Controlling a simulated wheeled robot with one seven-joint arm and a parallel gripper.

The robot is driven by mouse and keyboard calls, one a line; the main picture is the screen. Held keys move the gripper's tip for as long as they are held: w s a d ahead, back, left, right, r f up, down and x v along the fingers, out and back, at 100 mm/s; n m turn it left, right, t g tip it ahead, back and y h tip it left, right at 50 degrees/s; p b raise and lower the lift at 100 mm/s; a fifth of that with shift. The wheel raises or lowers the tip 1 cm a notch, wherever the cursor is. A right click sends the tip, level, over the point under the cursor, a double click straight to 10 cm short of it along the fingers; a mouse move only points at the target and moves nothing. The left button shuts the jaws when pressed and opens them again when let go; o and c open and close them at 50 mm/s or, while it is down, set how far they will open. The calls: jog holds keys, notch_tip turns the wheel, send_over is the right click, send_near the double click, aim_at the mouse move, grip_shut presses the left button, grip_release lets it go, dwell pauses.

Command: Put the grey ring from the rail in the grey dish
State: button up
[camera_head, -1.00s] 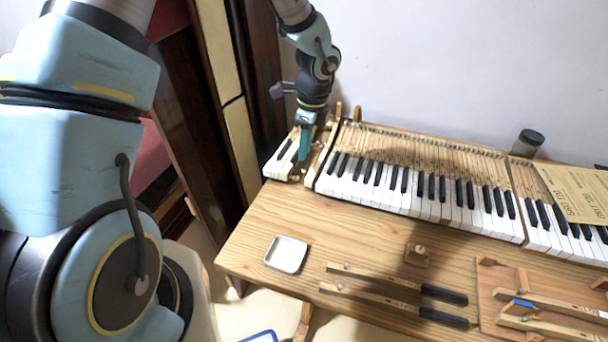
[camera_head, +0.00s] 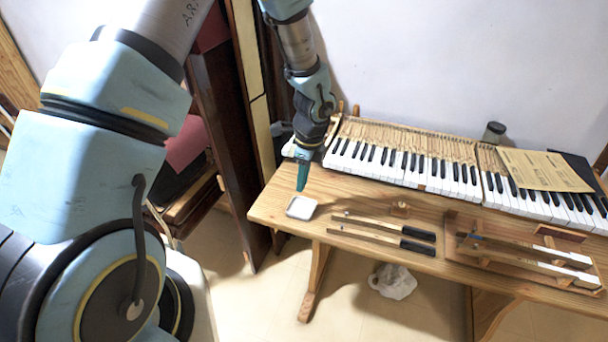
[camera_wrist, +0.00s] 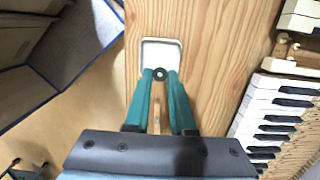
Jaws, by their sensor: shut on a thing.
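My gripper (camera_wrist: 160,76) is shut on a small dark grey ring (camera_wrist: 160,73) with a pale hole, held between its teal fingertips in the wrist view. The grey dish (camera_wrist: 162,49) is a shallow, pale square with rounded corners, lying on the wooden table just beyond the fingertips in that view. In the head view my gripper (camera_head: 302,188) points down above the table, slightly behind the dish (camera_head: 301,207). The ring is too small to make out in the head view. The dish's floor looks empty where it shows.
The piano keyboard (camera_head: 403,166) runs along the table's back. A wooden board (camera_head: 455,222) with more keys stands further right. The table's left edge is close to the dish.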

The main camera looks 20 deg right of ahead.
jog(key=shift+f+b, duration=2.7)
jog(key=shift+f, duration=0.75)
jog(key=o, duration=0.7)
jog(key=shift+o, duration=0.2)
jog(key=shift+r, duration=0.1)
jog(key=shift+r+p, duration=2.5)
jog(key=shift+r, duration=0.5)
